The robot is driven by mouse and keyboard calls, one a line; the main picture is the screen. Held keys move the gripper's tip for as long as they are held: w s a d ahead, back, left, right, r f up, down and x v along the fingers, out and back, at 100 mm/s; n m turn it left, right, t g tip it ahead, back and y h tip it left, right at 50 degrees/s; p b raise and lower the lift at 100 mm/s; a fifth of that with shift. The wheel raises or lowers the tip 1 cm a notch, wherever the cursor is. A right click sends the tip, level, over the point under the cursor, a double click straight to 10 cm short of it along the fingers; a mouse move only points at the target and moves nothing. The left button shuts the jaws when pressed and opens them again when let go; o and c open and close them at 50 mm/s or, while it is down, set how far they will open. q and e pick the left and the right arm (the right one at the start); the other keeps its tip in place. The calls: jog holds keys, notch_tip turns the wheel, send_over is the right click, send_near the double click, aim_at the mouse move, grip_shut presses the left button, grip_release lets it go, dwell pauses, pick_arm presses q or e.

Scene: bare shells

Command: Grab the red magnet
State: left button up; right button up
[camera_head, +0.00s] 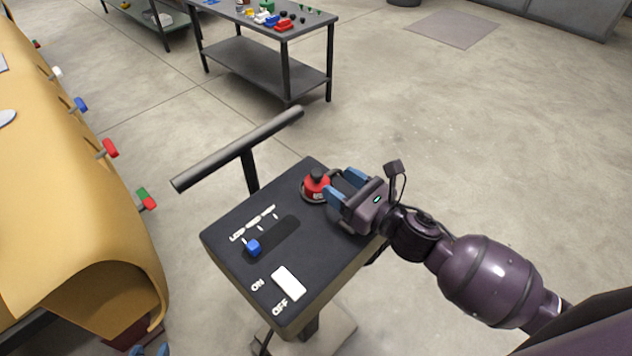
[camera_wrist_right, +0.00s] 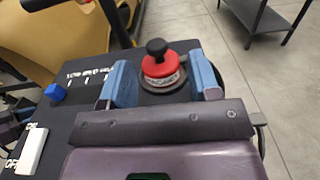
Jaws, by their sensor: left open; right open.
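A round red piece with a black knob and a light label, which looks like the red magnet (camera_head: 316,188), stands in a dark round seat at the far corner of the black control stand (camera_head: 222,232). My right gripper (camera_head: 343,186) is open beside it, its blue fingers pointing at it. In the right wrist view the red magnet (camera_wrist_right: 160,70) shows upright between the two spread fingers of the right gripper (camera_wrist_right: 160,82), with gaps on both sides. My left gripper (camera_head: 150,350) shows only as blue fingertips at the bottom edge, apart and empty.
The stand carries a blue slider knob (camera_head: 254,247), a white ON/OFF switch (camera_head: 288,283) and a grey bar (camera_head: 240,150) behind. A yellow shell (camera_head: 70,190) with coloured clips is at left. A table (camera_head: 230,14) with small coloured parts stands behind. Floor at right is clear.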

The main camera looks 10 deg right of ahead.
aim_at(322, 176)
jog(key=shift+a+f+x, duration=0.15)
jog(key=shift+f+x, duration=0.05)
jog(key=shift+x, duration=1.4)
jog(key=shift+a+f+x, duration=0.1)
jog(key=shift+f+x, duration=0.05)
jog(key=shift+x, duration=1.45)
jog(key=shift+s, duration=0.15)
grip_shut()
